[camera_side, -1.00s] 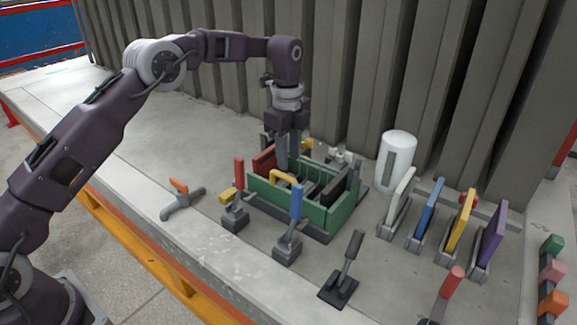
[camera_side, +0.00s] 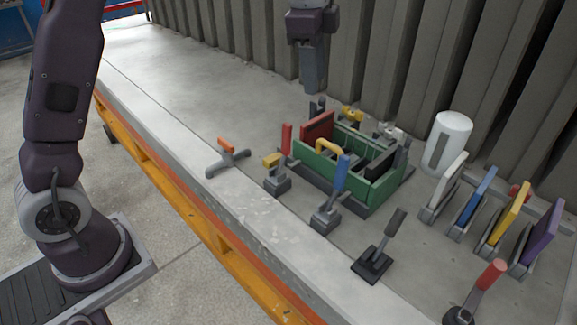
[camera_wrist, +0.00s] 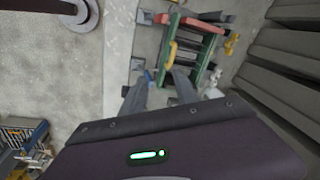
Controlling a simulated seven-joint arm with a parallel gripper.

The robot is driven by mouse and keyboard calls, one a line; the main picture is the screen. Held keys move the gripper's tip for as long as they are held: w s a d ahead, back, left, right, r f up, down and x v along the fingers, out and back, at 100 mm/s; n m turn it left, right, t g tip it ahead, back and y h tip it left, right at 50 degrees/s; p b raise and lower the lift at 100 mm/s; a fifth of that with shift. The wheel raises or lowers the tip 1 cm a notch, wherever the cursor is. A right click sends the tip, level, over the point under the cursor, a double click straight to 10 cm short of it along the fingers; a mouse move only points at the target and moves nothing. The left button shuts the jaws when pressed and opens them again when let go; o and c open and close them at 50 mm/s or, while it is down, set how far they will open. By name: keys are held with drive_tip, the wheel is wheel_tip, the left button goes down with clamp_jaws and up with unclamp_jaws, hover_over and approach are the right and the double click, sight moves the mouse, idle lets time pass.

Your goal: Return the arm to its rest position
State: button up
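My gripper (camera_side: 313,72) hangs in the air above and behind the green-sided mould box (camera_side: 375,192), pointing down, clear of it. In the wrist view its two fingers (camera_wrist: 162,80) stand apart with nothing held between them. The mould box also shows in the wrist view (camera_wrist: 205,58), beyond the fingertips. It has a red panel (camera_side: 318,128), a yellow handle (camera_side: 328,147) and dark panels inside. My upper arm is partly cut off by the top of the side view.
Toggle clamps with blue (camera_side: 341,172), black (camera_side: 396,221) and red (camera_side: 491,273) handles stand in front. An orange-tipped tool (camera_side: 228,158) lies to the left. A white cylinder (camera_side: 447,142) and a rack of coloured panels (camera_side: 505,225) stand right. A ribbed wall (camera_side: 420,70) rises behind.

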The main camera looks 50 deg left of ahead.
drive_tip(key=s+r+n+t, duration=0.2)
drive_tip(key=s+r+n, duration=0.3)
drive_tip(key=s, duration=0.8)
drive_tip(key=s+f+n, duration=0.3)
drive_tip(key=s+n, duration=0.1)
drive_tip(key=s, duration=0.4)
drive_tip(key=s+a+f+n+t, duration=0.1)
drive_tip(key=s+f+n, duration=0.2)
drive_tip(key=s, duration=0.6)
drive_tip(key=shift+s+a+f+n+t, duration=0.2)
drive_tip(key=shift+f+n+t, duration=0.1)
drive_tip(key=shift+f+n, duration=0.1)
